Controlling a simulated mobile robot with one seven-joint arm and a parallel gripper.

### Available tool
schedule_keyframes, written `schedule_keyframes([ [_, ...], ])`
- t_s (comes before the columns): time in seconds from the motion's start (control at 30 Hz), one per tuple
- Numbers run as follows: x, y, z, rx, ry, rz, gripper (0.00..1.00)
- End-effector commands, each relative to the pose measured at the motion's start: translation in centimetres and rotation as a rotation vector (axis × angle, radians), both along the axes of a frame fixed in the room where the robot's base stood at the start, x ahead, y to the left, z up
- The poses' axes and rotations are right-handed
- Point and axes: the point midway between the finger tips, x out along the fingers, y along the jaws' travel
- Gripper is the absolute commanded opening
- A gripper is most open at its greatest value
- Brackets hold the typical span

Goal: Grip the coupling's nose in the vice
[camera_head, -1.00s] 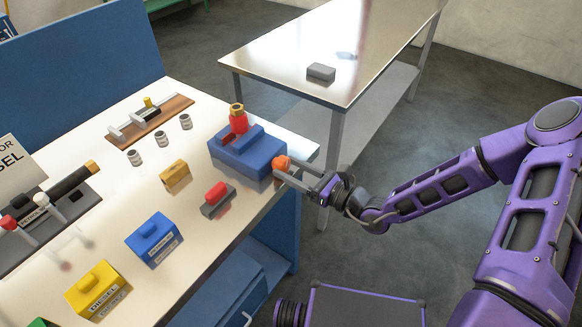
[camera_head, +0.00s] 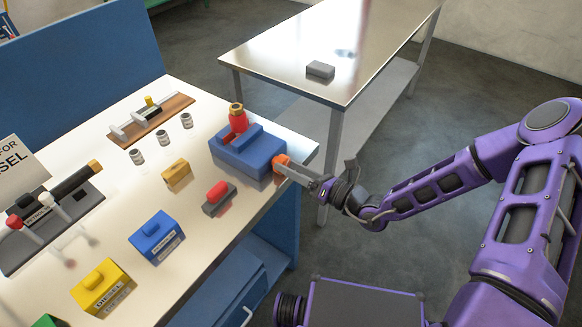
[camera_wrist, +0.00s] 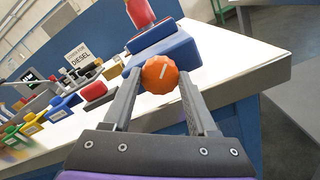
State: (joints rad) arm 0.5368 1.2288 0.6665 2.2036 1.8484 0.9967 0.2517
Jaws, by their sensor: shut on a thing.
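The blue vice (camera_head: 246,153) stands at the right corner of the bench. The coupling (camera_head: 237,118), red with a brass-coloured top end, stands upright at the vice's jaws; its lower end is hidden, so I cannot tell how tightly it is held. In the wrist view the red coupling body (camera_wrist: 140,12) shows at the top, cut off. An orange knob (camera_wrist: 160,73) with a white mark sits on the vice's near side. My gripper (camera_wrist: 158,77) is shut on this knob, one finger on each side. In the head view the knob (camera_head: 281,160) is partly covered by a finger.
A red-topped grey block (camera_head: 219,197), a small yellow block (camera_head: 177,176), and blue (camera_head: 156,238) and yellow (camera_head: 102,287) boxes lie left of the vice. Several small cans (camera_head: 163,137) stand behind. A metal table (camera_head: 330,40) stands beyond.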

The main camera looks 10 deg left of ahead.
Motion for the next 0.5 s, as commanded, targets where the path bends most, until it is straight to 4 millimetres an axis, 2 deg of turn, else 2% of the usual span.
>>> schedule_keyframes([
  [0.33, 0.0, 0.0, -0.01, 0.001, 0.003, 0.0, 0.03],
  [0.37, 0.0, 0.01, -0.01, 0.001, 0.003, 0.0, 0.6],
  [0.5, 0.01, 0.01, -0.01, 0.001, 0.003, 0.0, 0.85],
])
